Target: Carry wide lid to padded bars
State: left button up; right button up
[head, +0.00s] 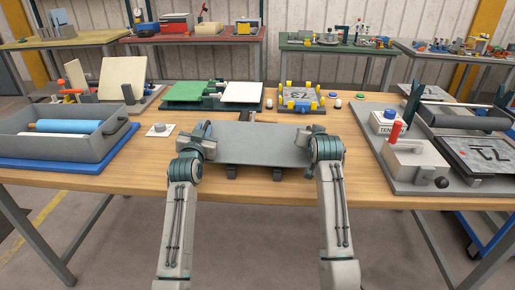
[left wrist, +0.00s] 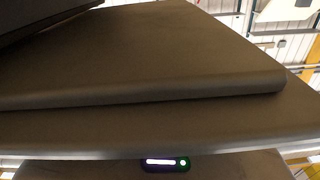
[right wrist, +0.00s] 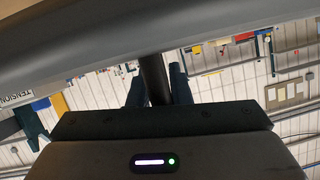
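The wide lid (head: 258,147) is a flat grey plate lying level between my two grippers, over the front middle of the table. My left gripper (head: 208,134) is at its left end, its fingers largely hidden. The left wrist view shows broad grey surfaces (left wrist: 150,65) close up and no fingers. My right gripper (head: 316,136) is at the lid's right end. In the right wrist view its fingers (right wrist: 157,88) close on a dark post-like part beneath a grey rim. Two dark supports, likely the padded bars (head: 232,173), poke out under the lid's front edge; contact is unclear.
A grey bin (head: 58,147) with blue and white rolls stands on a blue mat at left. A small white plate (head: 159,130) lies beside it. Green and white panels (head: 212,93) and a yellow-posted fixture (head: 300,97) stand behind. A grey tool board (head: 400,180) fills the right.

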pick_arm(q)
jog(key=shift+o, duration=1.3)
notch_tip(320, 180, down, 2)
jog(key=shift+d+f+g, duration=0.1)
jog(key=shift+g, duration=0.2)
pick_arm(e)
jog(key=shift+o, duration=1.3)
jog(key=shift+f, duration=0.1)
pick_arm(q)
jog(key=shift+s+f, duration=0.1)
jog(key=shift+s, duration=0.3)
pick_arm(e)
jog(key=shift+w+f, duration=0.1)
jog(key=shift+f, duration=0.05)
pick_arm(q)
jog(key=s, duration=0.2)
jog(key=s+r, duration=0.1)
jog(key=s, duration=0.3)
jog(key=shift+s+a+r, duration=0.2)
jog(key=shift+a+r, duration=0.05)
jog(key=shift+a, duration=0.15)
pick_arm(e)
jog(key=shift+a, duration=0.15)
pick_arm(q)
jog(key=shift+s+r, duration=0.2)
jog(key=shift+s, duration=0.2)
jog(key=shift+r, duration=0.15)
pick_arm(e)
jog(key=v, duration=1.1)
jog(key=shift+s, duration=0.4)
